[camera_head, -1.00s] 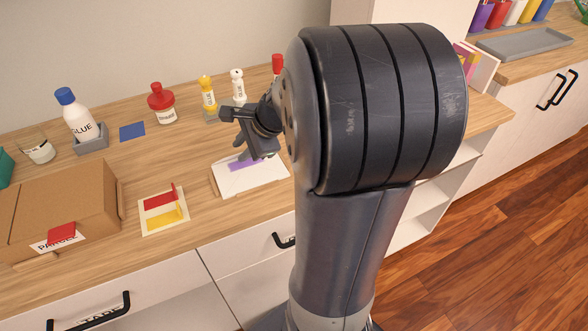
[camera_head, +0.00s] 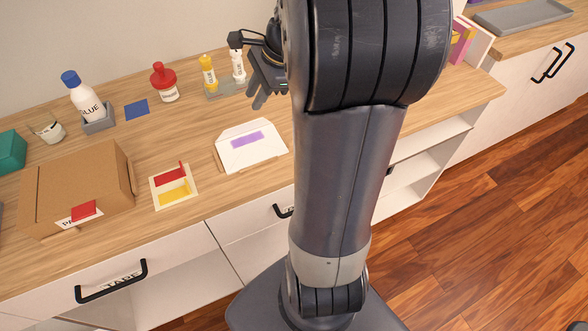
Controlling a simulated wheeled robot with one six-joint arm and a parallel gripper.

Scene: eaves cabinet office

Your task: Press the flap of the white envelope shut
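The white envelope (camera_head: 262,156) lies on the wooden counter near its front edge, left of my arm. A purple strip (camera_head: 247,138) shows on its upper part, facing up. The envelope's far edge looks slanted at the corners, like a flap lying out, but I cannot tell for sure how the flap lies. My gripper (camera_head: 267,97) hangs above the counter, behind the envelope and clear of it, with no object visible in it. My arm partly hides the gripper, and the gap between its fingers is unclear.
A paper card with red and yellow flaps (camera_head: 158,197) and a cardboard box (camera_head: 75,180) are left of the envelope. Bare counter surrounds the envelope.

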